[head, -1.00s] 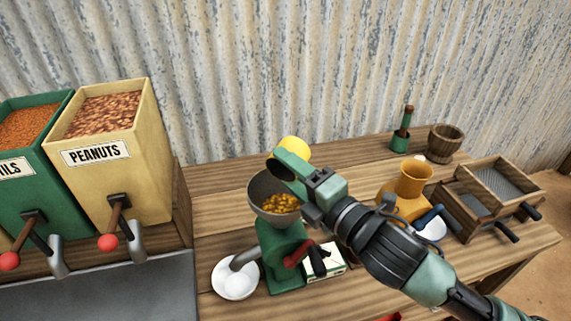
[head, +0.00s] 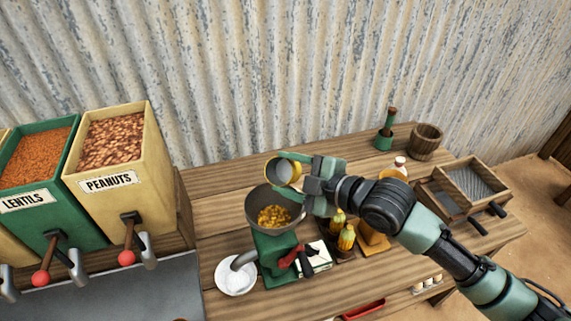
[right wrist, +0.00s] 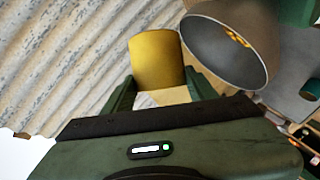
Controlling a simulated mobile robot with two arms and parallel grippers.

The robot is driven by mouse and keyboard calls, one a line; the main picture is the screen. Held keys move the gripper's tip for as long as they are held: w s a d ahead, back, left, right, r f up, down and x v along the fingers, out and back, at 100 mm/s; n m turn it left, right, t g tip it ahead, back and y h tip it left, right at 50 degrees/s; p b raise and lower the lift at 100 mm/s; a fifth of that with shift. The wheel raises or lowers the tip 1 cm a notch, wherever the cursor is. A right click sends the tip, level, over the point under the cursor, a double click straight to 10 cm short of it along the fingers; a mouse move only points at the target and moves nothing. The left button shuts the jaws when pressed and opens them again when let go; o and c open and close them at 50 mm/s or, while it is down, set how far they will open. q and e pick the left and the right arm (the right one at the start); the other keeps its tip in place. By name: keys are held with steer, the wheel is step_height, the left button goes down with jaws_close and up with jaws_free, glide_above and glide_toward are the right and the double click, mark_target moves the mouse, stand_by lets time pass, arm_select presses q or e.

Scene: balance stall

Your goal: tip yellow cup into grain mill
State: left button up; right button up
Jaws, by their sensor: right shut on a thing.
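The yellow cup (head: 270,174) is held over the back rim of the grain mill's hopper, tilted, with its grey inside facing the camera. I make out no grain in it. My right gripper (head: 296,169) is shut on the cup from the right; the right wrist view shows the cup (right wrist: 155,58) between its fingers. The grain mill (head: 277,256) has a green body, a red-and-black crank and a grey hopper (head: 258,207) with yellow grain in it. The hopper also shows beside the cup in the right wrist view (right wrist: 225,48). My left gripper is not in view.
A white bowl (head: 236,277) sits under the mill's spout. Bins of lentils (head: 35,165) and peanuts (head: 125,165) stand at left. Yellow-filled bottles (head: 345,238) stand right of the mill under my arm. A wooden bucket (head: 426,142) and sieve boxes (head: 465,187) are farther right.

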mark_target(292, 163)
steer(key=shift+w+d+r+m+p, duration=0.15)
steer(key=shift+r+m+p, duration=0.15)
steer(key=shift+r+p, duration=0.15)
steer(key=shift+w+f+m+g, duration=0.1)
steer(key=shift+w+m+g, duration=0.05)
steer(key=shift+m+g, duration=0.3)
steer(key=m+g, duration=0.1)
steer(key=m+g+y, duration=0.1)
steer(key=m, duration=0.1)
steer(key=shift+w+d+b, duration=0.1)
steer(key=shift+w+b, duration=0.15)
steer(key=shift+b, duration=0.1)
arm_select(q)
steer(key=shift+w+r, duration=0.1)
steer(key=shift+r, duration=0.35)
arm_select(e)
steer(key=shift+w+d+r+m+g+y, duration=0.15)
steer(key=shift+w+r+m+g+y, duration=0.1)
steer(key=shift+r+m+g, duration=0.3)
steer(key=shift+w+d+r+m+g+y, duration=0.1)
steer(key=shift+w+r+m+g+y, duration=0.15)
steer(key=shift+m, duration=0.35)
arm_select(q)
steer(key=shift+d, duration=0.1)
arm_select(e)
steer(key=shift+f, duration=0.1)
